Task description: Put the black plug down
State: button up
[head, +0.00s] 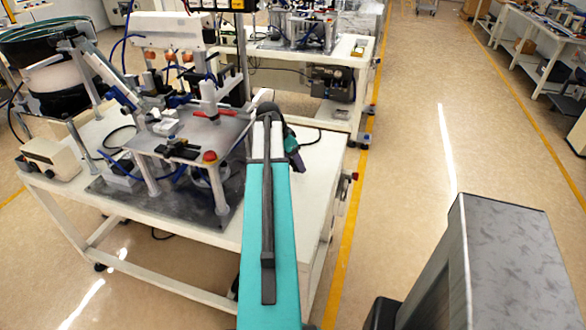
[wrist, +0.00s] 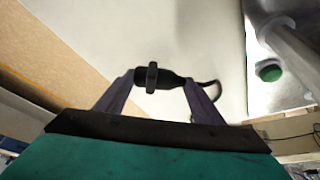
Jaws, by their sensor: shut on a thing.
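The black plug (wrist: 152,77) is held between the two fingers of my gripper (wrist: 159,82) in the wrist view. The gripper is shut on the plug's dark body, and a thin black cable (wrist: 215,93) trails off to the right. Beneath the plug is the white tabletop (wrist: 195,35); I cannot tell whether the plug touches it. In the head view my teal arm reaches over the right part of the white table (head: 318,185). The plug cannot be made out clearly there.
A feeder machine on a grey plate (head: 110,190), with a red button (head: 209,156), fills the table's left and middle. A green button (wrist: 269,72) on the machine shows in the wrist view. The tabletop right of my arm looks mostly clear. The aisle floor (head: 420,130) is open.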

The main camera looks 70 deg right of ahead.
aim_at(292, 164)
jog(key=shift+f+p, duration=0.45)
jog(key=shift+f, duration=1.45)
jog(key=shift+f, duration=0.1)
jog(key=o, duration=1.2)
jog(key=shift+r, duration=0.2)
jog(key=shift+b+v, duration=1.4)
jog(key=shift+v, duration=4.55)
